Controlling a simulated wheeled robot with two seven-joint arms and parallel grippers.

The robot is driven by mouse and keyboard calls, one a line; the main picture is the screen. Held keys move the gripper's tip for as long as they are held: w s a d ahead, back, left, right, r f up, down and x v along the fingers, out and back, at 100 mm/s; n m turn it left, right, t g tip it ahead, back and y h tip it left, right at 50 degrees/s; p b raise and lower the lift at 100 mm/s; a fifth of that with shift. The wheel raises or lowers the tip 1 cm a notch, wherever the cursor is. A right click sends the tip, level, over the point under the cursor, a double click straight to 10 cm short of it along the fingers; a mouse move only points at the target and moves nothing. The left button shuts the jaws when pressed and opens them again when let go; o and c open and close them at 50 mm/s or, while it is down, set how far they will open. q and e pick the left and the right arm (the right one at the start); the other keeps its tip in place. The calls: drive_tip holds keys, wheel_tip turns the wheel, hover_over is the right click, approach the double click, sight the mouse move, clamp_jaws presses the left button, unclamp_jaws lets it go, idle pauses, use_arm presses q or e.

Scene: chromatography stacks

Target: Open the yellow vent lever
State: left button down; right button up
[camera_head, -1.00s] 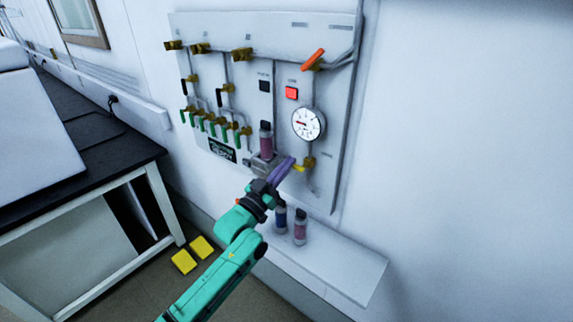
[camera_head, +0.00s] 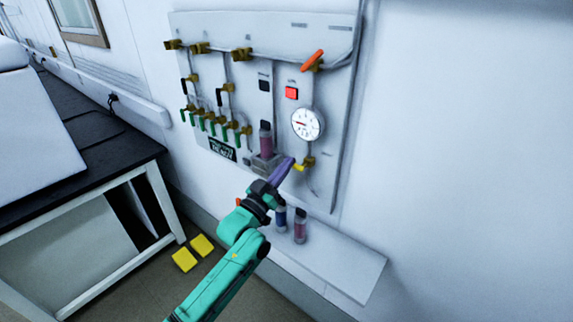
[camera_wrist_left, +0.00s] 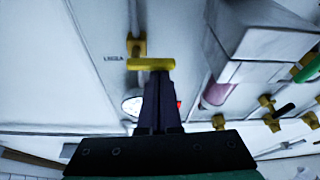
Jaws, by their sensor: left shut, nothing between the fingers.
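The yellow vent lever (camera_head: 299,167) sits at the lower right of the wall panel, on a brass valve (camera_head: 308,162) below the round gauge. In the left wrist view the lever (camera_wrist_left: 151,64) is a short bar lying crosswise under its brass fitting (camera_wrist_left: 136,46). My left gripper (camera_head: 290,162) has its purple fingers together with nothing between them, tips close beside the lever. In the left wrist view the fingertips (camera_wrist_left: 158,76) are right at the lever's bar and overlap its lower edge; I cannot tell whether they touch. My right gripper is not in view.
The panel (camera_head: 275,28) carries a gauge (camera_head: 307,124), a red button (camera_head: 291,93), an orange lever (camera_head: 312,59) and several green-handled valves. A bottle (camera_head: 266,140) stands in a holder left of the lever. Two bottles stand on the white shelf (camera_head: 340,268) below. A dark-topped bench (camera_head: 110,150) is left.

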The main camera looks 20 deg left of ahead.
use_arm(q)
drive_tip(key=shift+n, duration=0.6)
drive_tip(key=f+n+y+p, duration=0.1)
drive_tip(key=n+p, duration=0.1)
drive_tip(key=n, duration=0.1)
drive_tip(key=f+n+y+p, duration=0.1)
drive_tip(key=n+y+p, duration=0.1)
drive_tip(key=n, duration=0.2)
drive_tip(key=d+f+n+y+p, duration=0.1)
drive_tip(key=n+p, duration=0.1)
drive_tip(key=n, duration=0.2)
drive_tip(key=shift+s+f+g+y, duration=0.2)
drive_tip(key=shift+f+g+y, duration=0.1)
drive_tip(key=shift+y, duration=0.1)
drive_tip(key=shift+s+d+f, duration=0.15)
drive_tip(key=shift+d+f, duration=0.1)
drive_tip(key=shift+d, duration=0.1)
drive_tip(key=shift+a, duration=0.1)
